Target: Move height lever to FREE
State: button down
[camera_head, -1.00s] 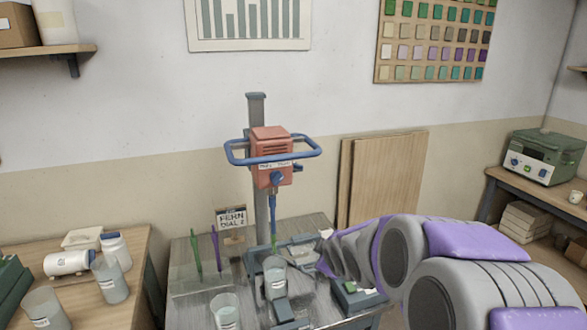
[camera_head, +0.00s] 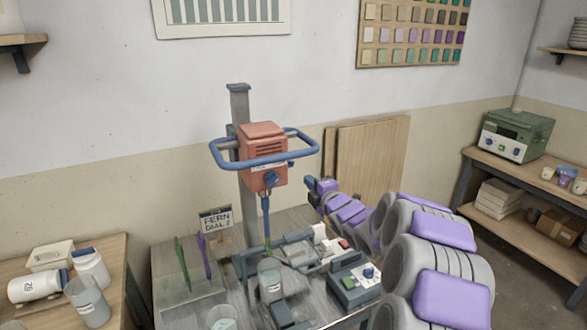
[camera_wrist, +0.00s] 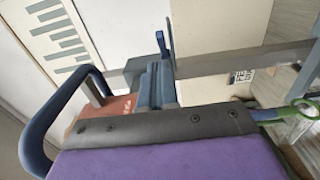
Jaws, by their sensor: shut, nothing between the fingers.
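The mixer's red motor head (camera_head: 262,145) sits on a grey upright column (camera_head: 247,200), with a blue loop handle (camera_head: 235,161) around it. In the wrist view a blue lever-like piece (camera_wrist: 169,34) stands out from the column, just beyond my fingertips; it looks like the height lever. I cannot read any FREE mark or tell its setting. My gripper (camera_head: 309,182) is shut and empty, right of and slightly below the motor head. In the wrist view its fingers (camera_wrist: 155,72) lie together, pointing at the column. Whether they touch the lever is unclear.
Below the head, the blue mixing shaft (camera_head: 266,215) hangs above a clear bucket (camera_head: 269,281). A control box (camera_head: 354,282) stands on the bench at right. A sign (camera_head: 216,219) reading FERN DIAL 2 stands at left. Wooden boards (camera_head: 375,155) lean behind my arm.

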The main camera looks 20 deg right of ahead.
jog(key=b, duration=0.1)
send_near(291, 163)
jog(key=w, duration=0.5)
jog(key=shift+a+f, duration=0.2)
jog(key=shift+w+a, duration=0.1)
jog(key=shift+w, duration=0.55)
jog(key=shift+w+d+r+y+p, duration=0.1)
jog(key=shift+d+r+y+p, duration=0.15)
jog(key=shift+p, duration=0.8)
